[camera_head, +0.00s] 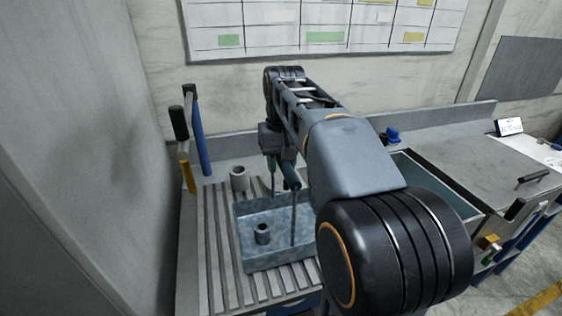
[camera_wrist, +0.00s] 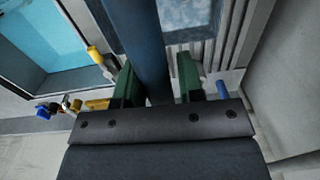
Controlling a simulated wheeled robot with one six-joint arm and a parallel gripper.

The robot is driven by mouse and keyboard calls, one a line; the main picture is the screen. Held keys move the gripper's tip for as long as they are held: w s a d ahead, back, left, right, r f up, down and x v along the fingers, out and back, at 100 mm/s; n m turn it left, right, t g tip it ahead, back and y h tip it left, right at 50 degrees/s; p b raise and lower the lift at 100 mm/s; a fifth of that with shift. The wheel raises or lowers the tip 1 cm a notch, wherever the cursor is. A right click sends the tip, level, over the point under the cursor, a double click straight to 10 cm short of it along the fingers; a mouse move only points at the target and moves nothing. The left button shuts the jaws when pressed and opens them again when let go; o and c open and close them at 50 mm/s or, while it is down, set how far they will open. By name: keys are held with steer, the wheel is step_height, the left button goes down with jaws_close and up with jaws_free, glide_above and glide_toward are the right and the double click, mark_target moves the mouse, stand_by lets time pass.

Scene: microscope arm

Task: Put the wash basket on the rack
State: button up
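The wash basket (camera_head: 275,258) is a blue-grey open box with a tall bar handle, at lower centre in the head view. It sits on or just over the slatted rack (camera_head: 212,225); I cannot tell whether it bears on the slats. A small grey cylinder (camera_head: 262,236) stands inside it. My gripper (camera_head: 280,172) is at the top of the handle. In the wrist view, my green fingers (camera_wrist: 160,85) stand on both sides of the dark blue handle bar (camera_wrist: 150,45) and appear closed on it. The basket (camera_wrist: 190,14) and rack slats (camera_wrist: 217,62) show beyond. My arm hides the basket's right side.
A grey ring (camera_head: 238,180) stands on the rack's back left. A blue post (camera_head: 201,140) and a black-handled lever (camera_head: 179,124) rise at the left. The water basin (camera_head: 440,190) lies right of my arm and also shows in the wrist view (camera_wrist: 40,40). A wall stands close on the left.

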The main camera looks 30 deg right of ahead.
steer(key=o, duration=0.3)
step_height(320, 180, up, 12)
steer(key=p, duration=0.2)
steer(key=shift+d, duration=0.2)
steer(key=shift+s, duration=0.1)
stand_by(0.7)
